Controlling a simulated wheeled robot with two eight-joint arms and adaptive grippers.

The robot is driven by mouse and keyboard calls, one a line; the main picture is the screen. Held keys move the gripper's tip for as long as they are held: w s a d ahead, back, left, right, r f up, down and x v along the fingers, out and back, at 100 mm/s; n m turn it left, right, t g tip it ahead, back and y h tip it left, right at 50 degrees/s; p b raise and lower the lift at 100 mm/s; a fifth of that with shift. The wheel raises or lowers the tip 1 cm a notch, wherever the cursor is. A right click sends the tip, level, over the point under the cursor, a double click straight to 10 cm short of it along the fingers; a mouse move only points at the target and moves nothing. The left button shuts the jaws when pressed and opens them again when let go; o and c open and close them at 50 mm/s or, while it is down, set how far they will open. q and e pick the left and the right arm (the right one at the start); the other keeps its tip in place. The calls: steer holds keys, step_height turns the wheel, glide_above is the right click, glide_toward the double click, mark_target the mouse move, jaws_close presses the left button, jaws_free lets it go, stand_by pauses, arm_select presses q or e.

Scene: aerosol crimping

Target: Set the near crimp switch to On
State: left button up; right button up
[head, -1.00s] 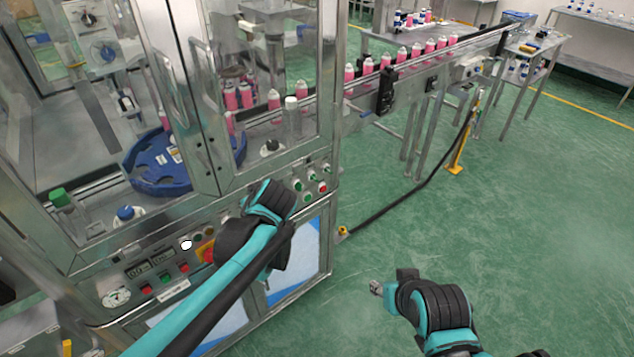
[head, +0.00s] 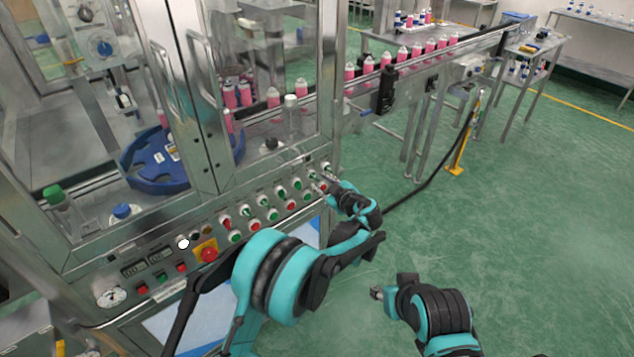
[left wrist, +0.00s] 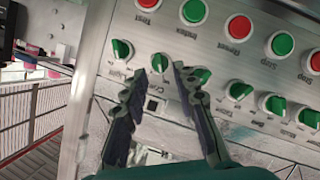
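The control panel (head: 215,225) on the front of the machine carries rows of green switches and red and green buttons. My left gripper (head: 325,182) is at the panel's right end. In the left wrist view the panel appears upside down, and my left gripper (left wrist: 159,78) has its fingers apart, pointing at the switch row. A switch (left wrist: 160,63) shows between the fingertips; its label starts with "Cr" and is partly hidden. Contact cannot be told. A green switch (left wrist: 122,50) labelled like "Lights" is beside it. My right gripper (head: 377,291) is over the floor, away from the panel; its fingers are unclear.
A red emergency button on a yellow plate (head: 207,252) is further left on the panel. Glass doors with metal handles (head: 200,70) stand above it. A conveyor (head: 430,65) with pink cans runs off to the right. The green floor (head: 530,220) at right is clear.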

mark_target(316, 178)
arm_select(q)
steer(key=b+x, duration=0.1)
steer(key=x, duration=0.3)
jaws_close()
